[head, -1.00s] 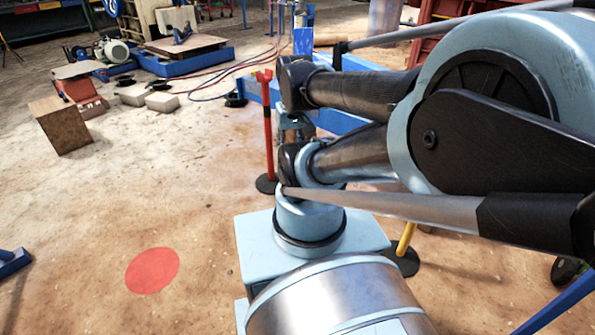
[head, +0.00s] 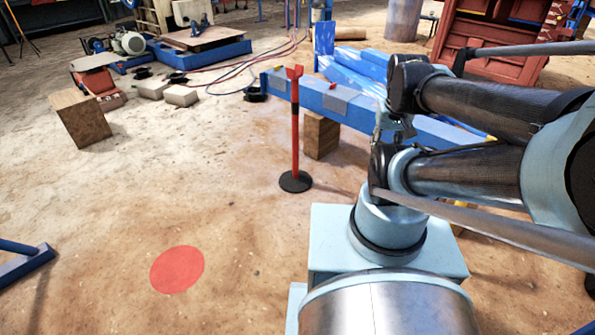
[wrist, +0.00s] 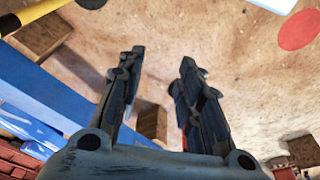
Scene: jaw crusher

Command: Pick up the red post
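The red post (head: 295,135) stands upright on a round black base (head: 296,182) in the head view, left of my arm. It has a dark band and a forked red top. In the wrist view my gripper (wrist: 160,62) has its two dark fingers spread apart, with bare floor and a wooden block between them. Some red (wrist: 172,88) shows beside the right finger. It may be the post, mostly hidden by that finger, and I cannot tell whether they touch. In the head view the fingers are too small to make out.
A blue beam (head: 345,105) on a wooden block (head: 320,137) runs behind the post. A red floor disc (head: 177,269) lies at front left. A yellow and black post (wrist: 30,12) shows in the wrist view. Open floor lies left of the red post.

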